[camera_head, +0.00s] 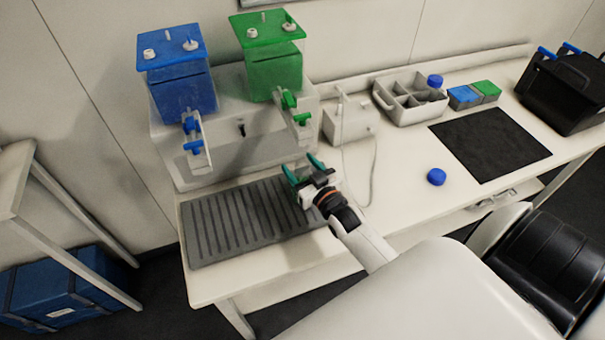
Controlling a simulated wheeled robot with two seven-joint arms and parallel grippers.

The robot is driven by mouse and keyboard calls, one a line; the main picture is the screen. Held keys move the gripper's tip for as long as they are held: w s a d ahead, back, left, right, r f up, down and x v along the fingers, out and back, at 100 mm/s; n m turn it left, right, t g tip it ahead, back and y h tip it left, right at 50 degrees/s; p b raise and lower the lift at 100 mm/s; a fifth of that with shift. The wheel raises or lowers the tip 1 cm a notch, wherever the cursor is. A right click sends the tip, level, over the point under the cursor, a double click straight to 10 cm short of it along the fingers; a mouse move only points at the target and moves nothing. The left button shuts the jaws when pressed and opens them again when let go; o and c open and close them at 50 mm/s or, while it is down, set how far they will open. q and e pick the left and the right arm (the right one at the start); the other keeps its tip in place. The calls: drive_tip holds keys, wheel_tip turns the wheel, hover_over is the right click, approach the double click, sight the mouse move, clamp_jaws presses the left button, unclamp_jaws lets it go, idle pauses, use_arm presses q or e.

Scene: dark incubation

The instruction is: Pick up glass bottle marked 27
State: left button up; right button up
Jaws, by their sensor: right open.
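No glass bottle with a readable 27 shows. A blue round cap or lid (436,177) sits on the white bench, right of my arm. Another blue cap (435,80) shows at the back right corner of the grey divided caddy (405,104); whether a bottle is under it I cannot tell. My right gripper (303,169), with green fingertips, is open in front of the green dispenser's tap, over the right end of the grey ribbed tray (225,235). I see nothing clearly between its fingers. My left gripper is out of view.
A blue tank (182,88) and a green tank (273,65) with taps stand behind the tray. A small white device (350,122), blue and green boxes (474,95), a dark mat (489,144) and a black case (566,90) stand rightward. Bench around the blue cap is clear.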

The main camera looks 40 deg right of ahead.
drive_tip(key=shift+w, duration=0.7)
drive_tip(key=shift+s, duration=0.1)
drive_tip(key=shift+c, duration=1.1)
clamp_jaws()
drive_tip(key=shift+d+r, duration=0.1)
